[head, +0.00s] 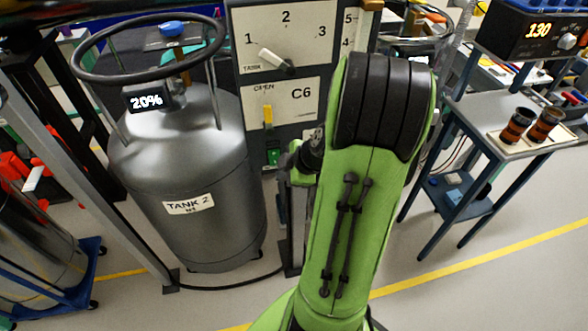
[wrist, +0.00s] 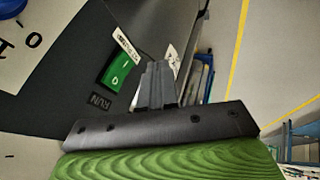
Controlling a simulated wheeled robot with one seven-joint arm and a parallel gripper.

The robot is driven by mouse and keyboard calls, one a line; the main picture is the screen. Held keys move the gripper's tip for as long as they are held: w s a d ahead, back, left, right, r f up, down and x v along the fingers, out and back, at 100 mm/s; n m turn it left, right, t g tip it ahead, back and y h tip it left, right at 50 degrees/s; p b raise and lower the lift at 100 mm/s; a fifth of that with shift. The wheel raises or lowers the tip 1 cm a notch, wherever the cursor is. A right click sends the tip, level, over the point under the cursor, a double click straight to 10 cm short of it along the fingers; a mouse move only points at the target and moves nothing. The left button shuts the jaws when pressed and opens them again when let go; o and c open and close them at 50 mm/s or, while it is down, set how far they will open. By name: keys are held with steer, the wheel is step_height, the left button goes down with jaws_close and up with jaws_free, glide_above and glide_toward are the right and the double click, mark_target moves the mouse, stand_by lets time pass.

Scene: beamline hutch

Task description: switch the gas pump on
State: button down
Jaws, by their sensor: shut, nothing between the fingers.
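The green rocker switch (wrist: 119,70) sits on a dark panel in the wrist view, with white marks on its face. Which end is pressed in is not clear. A white label (wrist: 127,45) with small, unreadable print is above it, and a dark RUN marking (wrist: 101,103) is below it. A small green switch (head: 273,156) also shows low on the panel in the head view. My gripper (wrist: 158,66) is shut and empty, just right of the switch in the wrist view and apart from it in the picture. In the head view my arm hides most of the gripper.
The panel carries a tank selector (head: 276,62) and a yellow valve lever (head: 267,116) marked OPEN. A grey tank (head: 185,150) labelled TANK 2 stands left of it. A side table (head: 500,115) with two dark cylinders stands right. Floor shows between them.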

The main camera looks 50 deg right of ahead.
mark_target(274, 157)
steer(key=shift+w+d+f, duration=0.25)
steer(key=shift+w+d, duration=0.35)
steer(key=shift+w, duration=0.3)
steer(key=shift+w+d+f, duration=0.25)
steer(key=shift+w+d, duration=0.3)
steer(key=shift+w, duration=0.35)
